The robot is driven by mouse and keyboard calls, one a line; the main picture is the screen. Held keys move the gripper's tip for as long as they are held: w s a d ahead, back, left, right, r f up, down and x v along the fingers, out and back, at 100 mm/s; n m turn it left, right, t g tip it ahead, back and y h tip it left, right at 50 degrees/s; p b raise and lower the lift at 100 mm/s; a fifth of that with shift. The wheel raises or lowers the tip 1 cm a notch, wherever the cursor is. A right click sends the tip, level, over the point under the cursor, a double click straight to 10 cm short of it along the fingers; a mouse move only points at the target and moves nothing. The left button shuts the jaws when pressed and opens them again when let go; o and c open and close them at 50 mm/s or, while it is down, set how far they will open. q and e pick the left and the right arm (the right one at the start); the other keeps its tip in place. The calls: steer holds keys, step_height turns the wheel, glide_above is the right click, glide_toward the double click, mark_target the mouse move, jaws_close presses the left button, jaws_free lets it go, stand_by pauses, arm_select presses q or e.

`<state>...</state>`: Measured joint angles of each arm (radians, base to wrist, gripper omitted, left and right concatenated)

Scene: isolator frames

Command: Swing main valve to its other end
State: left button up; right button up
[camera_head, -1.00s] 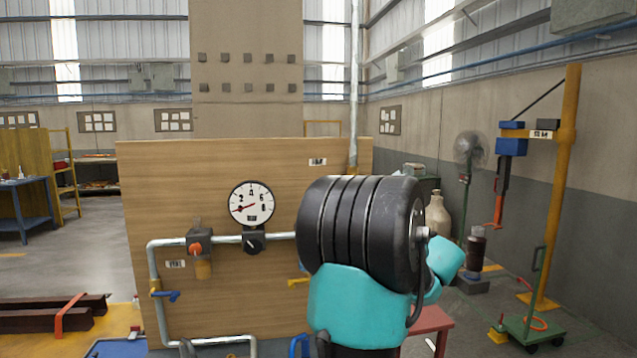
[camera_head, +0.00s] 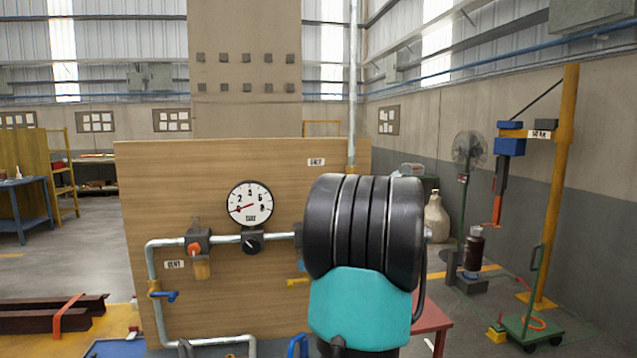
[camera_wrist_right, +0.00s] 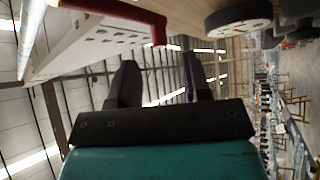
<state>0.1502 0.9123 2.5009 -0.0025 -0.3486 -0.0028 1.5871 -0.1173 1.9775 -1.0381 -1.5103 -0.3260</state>
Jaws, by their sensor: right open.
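In the right wrist view a red lever (camera_wrist_right: 128,14) crosses the top. Its end lies just beyond and above the gap between my right fingertips, apart from them as far as I can tell. My right gripper (camera_wrist_right: 160,62) is open, with nothing visible between its black fingers. In the head view my right arm covers the right part of the wooden panel (camera_head: 215,168), hiding this gripper and the red lever. I cannot tell for sure that this lever is the main valve. My left gripper is not in view.
On the panel are a round gauge (camera_head: 250,204), a black knob (camera_head: 251,242), a blue valve handle (camera_head: 165,296) and a yellow handle (camera_head: 297,283). A grey pipe (camera_head: 158,325) runs along it. A red table (camera_head: 430,320) stands at the right. The panel's upper left is clear.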

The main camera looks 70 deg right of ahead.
steer(key=x, duration=0.7)
steer(key=shift+w+r, duration=0.15)
steer(key=shift+w, duration=0.1)
steer(key=shift+d, duration=0.15)
jaws_close()
